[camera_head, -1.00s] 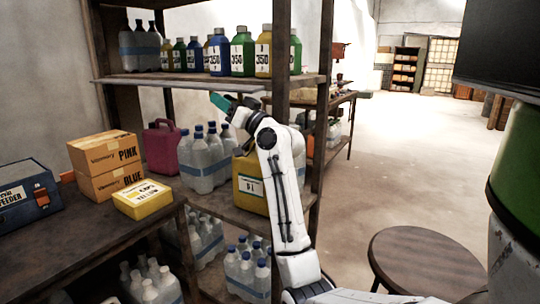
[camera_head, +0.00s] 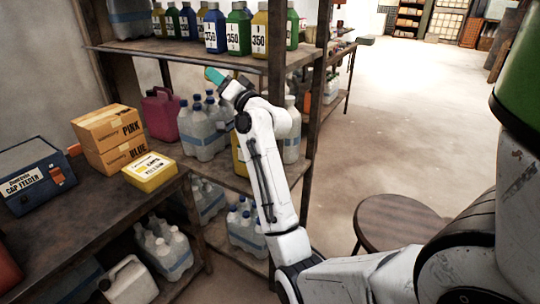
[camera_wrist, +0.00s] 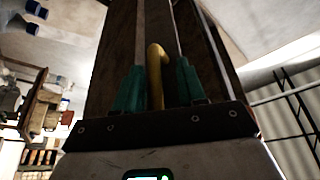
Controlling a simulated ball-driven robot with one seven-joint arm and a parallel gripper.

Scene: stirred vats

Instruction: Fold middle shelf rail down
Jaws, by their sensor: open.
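The shelf unit carries a row of colored bottles on a shelf with a pale strip (camera_head: 150,48) along its front edge; this looks like the rail, but I cannot tell for sure. The rod stands between the fingers in front of a dark brown board. Whether either finger touches it I cannot tell.
Clear bottles (camera_head: 200,128) and a magenta jug (camera_head: 160,115) stand on the shelf below. A round stool (camera_head: 395,222) stands right; the floor beyond is open.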

